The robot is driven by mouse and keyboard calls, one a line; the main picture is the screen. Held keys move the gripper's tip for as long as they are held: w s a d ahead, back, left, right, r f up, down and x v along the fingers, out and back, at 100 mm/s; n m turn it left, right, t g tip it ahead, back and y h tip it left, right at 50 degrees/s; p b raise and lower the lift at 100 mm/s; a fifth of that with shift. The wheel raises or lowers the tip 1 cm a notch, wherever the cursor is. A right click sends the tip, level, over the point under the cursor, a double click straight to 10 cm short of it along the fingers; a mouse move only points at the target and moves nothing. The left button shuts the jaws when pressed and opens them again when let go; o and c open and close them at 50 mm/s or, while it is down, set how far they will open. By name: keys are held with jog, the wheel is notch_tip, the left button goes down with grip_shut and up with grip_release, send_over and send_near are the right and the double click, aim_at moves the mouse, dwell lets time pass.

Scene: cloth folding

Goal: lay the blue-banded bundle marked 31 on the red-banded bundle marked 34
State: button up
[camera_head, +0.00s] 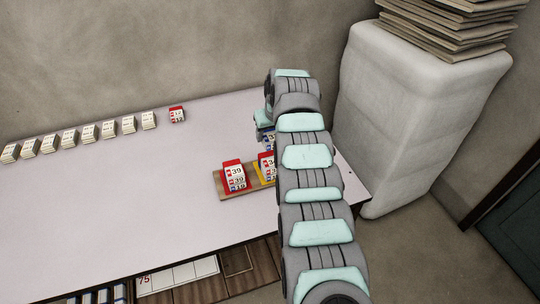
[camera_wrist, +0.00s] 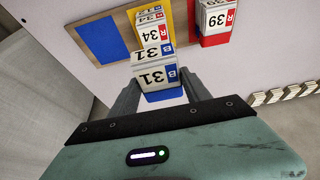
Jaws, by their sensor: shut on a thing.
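My gripper (camera_wrist: 163,88) is shut on the blue-banded bundle marked 31 (camera_wrist: 156,77), a white block of cards with a blue band. In the head view this bundle (camera_head: 270,138) is partly hidden by my arm, beyond the tray. The red-banded bundle marked 34 (camera_wrist: 150,31) is on the wooden tray, just above the held bundle in the wrist view. In the head view bundle 34 (camera_head: 266,165) shows only its left part beside my arm. I cannot tell the exact gap or height between the two bundles.
A red-banded bundle marked 39 (camera_wrist: 214,22) stands on the tray beside bundle 34. The tray (camera_wrist: 123,18) has a bare blue patch (camera_wrist: 99,40). A row of pale bundles (camera_head: 88,132) and a red-topped one (camera_head: 177,115) line the table's back edge. The table's left middle is clear.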

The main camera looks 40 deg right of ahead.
notch_tip(320, 180, down, 8)
jog(key=shift+f+b, duration=0.25)
jog(key=shift+b, duration=0.7)
jog(key=shift+w, duration=0.1)
jog(key=shift+f, duration=0.15)
jog(key=o, duration=1.4)
